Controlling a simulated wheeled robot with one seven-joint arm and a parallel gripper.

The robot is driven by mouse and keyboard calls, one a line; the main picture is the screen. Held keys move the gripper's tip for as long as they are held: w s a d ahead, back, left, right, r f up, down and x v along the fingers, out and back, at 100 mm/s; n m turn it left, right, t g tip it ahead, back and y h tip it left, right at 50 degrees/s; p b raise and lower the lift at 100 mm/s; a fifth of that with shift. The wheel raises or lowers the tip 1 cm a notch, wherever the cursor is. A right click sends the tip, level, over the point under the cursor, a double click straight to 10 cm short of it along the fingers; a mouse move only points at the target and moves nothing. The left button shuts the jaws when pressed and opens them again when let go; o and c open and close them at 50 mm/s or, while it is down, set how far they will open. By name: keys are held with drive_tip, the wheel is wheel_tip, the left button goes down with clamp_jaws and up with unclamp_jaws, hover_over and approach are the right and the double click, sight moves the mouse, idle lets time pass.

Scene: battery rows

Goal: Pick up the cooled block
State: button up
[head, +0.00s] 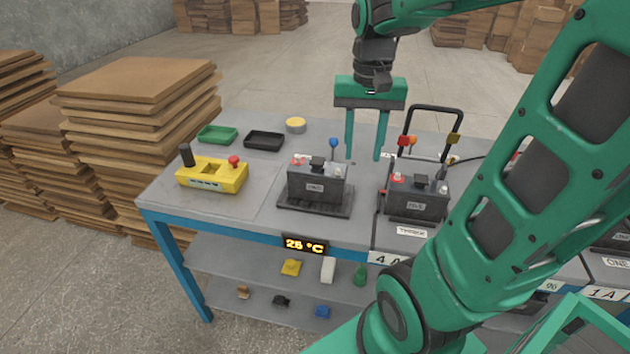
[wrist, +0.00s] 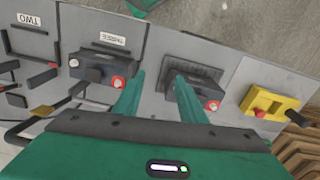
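A dark grey battery block (head: 316,188) with a small label stands upright on a black ribbed plate (head: 289,205) near the table's middle. It has red and pale terminals and a black cap on top. A display (head: 305,244) on the table edge below it reads 25 °C. My gripper (head: 363,158) is open and empty, pointing down behind and to the right of this block. In the wrist view my gripper (wrist: 158,75) has the block (wrist: 196,95) beside its right finger, partly hidden by it. The ribbed plate (wrist: 190,66) also shows there.
A second dark block (head: 416,200) stands to the right by a black frame (head: 437,108). A yellow tool (head: 212,176), a green tray (head: 217,143) and a black tray (head: 264,150) lie at the left. A blue-headed pin (head: 333,143) rises behind the first block.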

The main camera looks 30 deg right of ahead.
drive_tip(key=r+m, duration=0.1)
drive_tip(key=r, duration=0.1)
hover_over(317, 160)
drive_tip(key=f, duration=0.4)
drive_tip(key=shift+w+d+f, duration=0.1)
drive_tip(key=shift+w+f, duration=0.15)
drive_tip(key=shift+w, duration=0.05)
drive_tip(key=shift+s+f, duration=0.2)
drive_tip(key=shift+f, duration=1.4)
drive_tip(key=shift+s+f, duration=0.15)
drive_tip(key=shift+f, duration=1.45)
drive_tip(key=shift+c, duration=0.4)
clamp_jaws()
drive_tip(key=shift+r, duration=0.1)
